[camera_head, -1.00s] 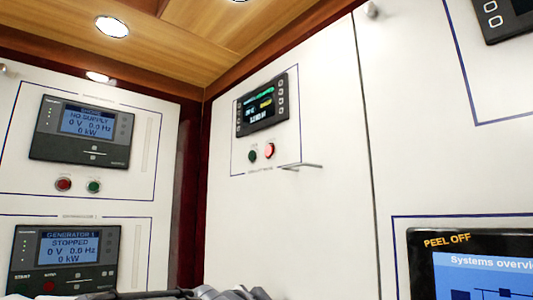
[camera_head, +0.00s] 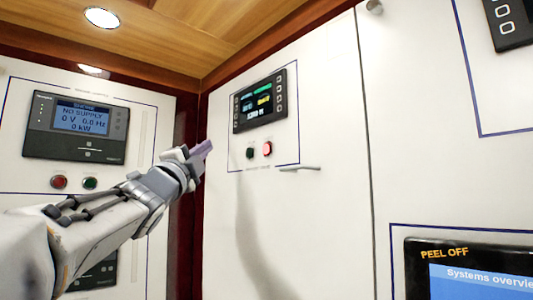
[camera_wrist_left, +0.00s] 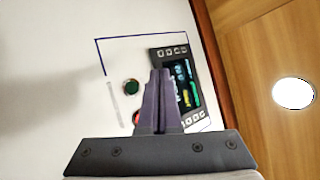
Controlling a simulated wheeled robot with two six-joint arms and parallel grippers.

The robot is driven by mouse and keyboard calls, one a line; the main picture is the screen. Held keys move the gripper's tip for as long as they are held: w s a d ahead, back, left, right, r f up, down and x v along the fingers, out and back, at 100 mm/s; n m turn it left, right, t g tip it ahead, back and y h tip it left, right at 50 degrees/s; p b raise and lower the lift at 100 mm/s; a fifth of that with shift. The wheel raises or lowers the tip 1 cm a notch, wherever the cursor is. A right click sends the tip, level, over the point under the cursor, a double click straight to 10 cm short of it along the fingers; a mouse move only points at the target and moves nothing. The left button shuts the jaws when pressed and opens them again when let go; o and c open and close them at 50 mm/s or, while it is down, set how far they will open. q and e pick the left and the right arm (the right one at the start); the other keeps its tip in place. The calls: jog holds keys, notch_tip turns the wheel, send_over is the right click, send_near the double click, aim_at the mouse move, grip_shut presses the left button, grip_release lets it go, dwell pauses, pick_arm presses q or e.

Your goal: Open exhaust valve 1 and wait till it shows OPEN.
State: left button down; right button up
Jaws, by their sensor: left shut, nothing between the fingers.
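A panel framed by a thin blue line on the white wall holds a black display unit (camera_head: 260,101) with green and yellow text too small to read. Below the display are a dark green button (camera_head: 250,153) and a red button (camera_head: 267,149) that looks lit pinkish. My left gripper (camera_head: 203,148) is shut and empty, with purple fingertips, left of the buttons and apart from the wall. In the left wrist view the shut fingers (camera_wrist_left: 158,75) point toward the panel, between the green button (camera_wrist_left: 131,87) and the display (camera_wrist_left: 181,88). The red button (camera_wrist_left: 138,117) is partly hidden. My right gripper is not in view.
A generator-style panel reading NO SUPPLY (camera_head: 76,127) is at the left, with red and green buttons under it. A screen labelled Systems overview (camera_head: 480,283) is at lower right.

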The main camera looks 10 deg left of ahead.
aim_at(249, 153)
pick_arm(q)
jog(key=w+d+b, duration=0.1)
jog(key=w+d, duration=0.4)
jog(key=w, duration=0.2)
jog(key=shift+d, duration=0.2)
jog(key=shift+w+d+b, duration=0.1)
jog(key=shift+b, duration=0.25)
dwell(1.8)
jog(key=shift+w+d, duration=0.15)
jog(key=shift+d, duration=0.05)
